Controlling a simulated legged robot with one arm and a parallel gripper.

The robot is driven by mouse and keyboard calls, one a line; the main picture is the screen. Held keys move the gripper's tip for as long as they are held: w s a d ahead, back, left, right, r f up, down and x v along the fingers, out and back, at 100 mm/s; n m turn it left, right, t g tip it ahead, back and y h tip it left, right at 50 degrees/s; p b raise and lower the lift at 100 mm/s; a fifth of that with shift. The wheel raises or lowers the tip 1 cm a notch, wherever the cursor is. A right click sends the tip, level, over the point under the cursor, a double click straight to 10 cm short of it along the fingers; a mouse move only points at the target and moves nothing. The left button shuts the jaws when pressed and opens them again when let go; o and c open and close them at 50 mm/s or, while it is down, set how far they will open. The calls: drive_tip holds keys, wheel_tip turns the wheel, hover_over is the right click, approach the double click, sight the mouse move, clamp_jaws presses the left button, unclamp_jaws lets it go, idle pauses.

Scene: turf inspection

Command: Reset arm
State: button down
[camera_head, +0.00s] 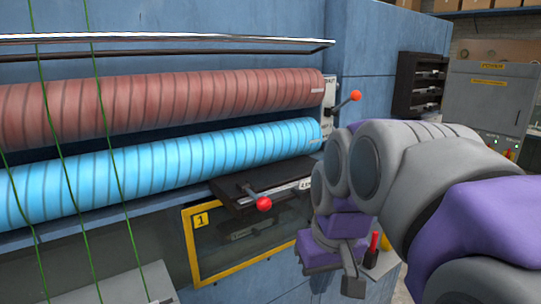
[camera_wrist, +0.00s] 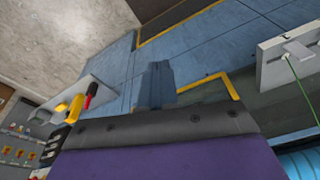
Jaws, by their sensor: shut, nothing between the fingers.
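My arm comes in from the right in the head view, with grey and purple links folded in front of the blue machine (camera_head: 362,75). My gripper (camera_head: 352,284) hangs low at the end of the arm, near the machine's lower front. In the wrist view, my gripper (camera_wrist: 158,78) shows as dark, narrow fingers past the purple and black housing. The fingers are together and hold nothing. The arm hides part of the machine's right side.
A red roller (camera_head: 165,103) and a blue roller (camera_head: 165,168) span the machine, with green threads in front. Red-knobbed levers (camera_head: 264,203) stick out close by. A yellow-framed window (camera_head: 240,235) sits below. A grey cabinet (camera_head: 488,95) stands at right. Red and yellow handles (camera_wrist: 91,92) show in the wrist view.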

drive_tip(key=s+d+f+m+g+b, duration=0.1)
drive_tip(key=s+f+b, duration=0.3)
drive_tip(key=s+f, duration=0.7)
drive_tip(key=s+d+f+m+g+b, duration=0.2)
drive_tip(key=s+d+f+b, duration=0.2)
drive_tip(key=s+f, duration=0.6)
wheel_tip(320, 180, down, 6)
drive_tip(key=shift+s+d+f+g+h, duration=0.25)
drive_tip(key=shift+s+g+h, duration=0.05)
drive_tip(key=shift+s+h, duration=0.1)
drive_tip(key=shift+w+r, duration=0.1)
drive_tip(key=shift+r, duration=0.15)
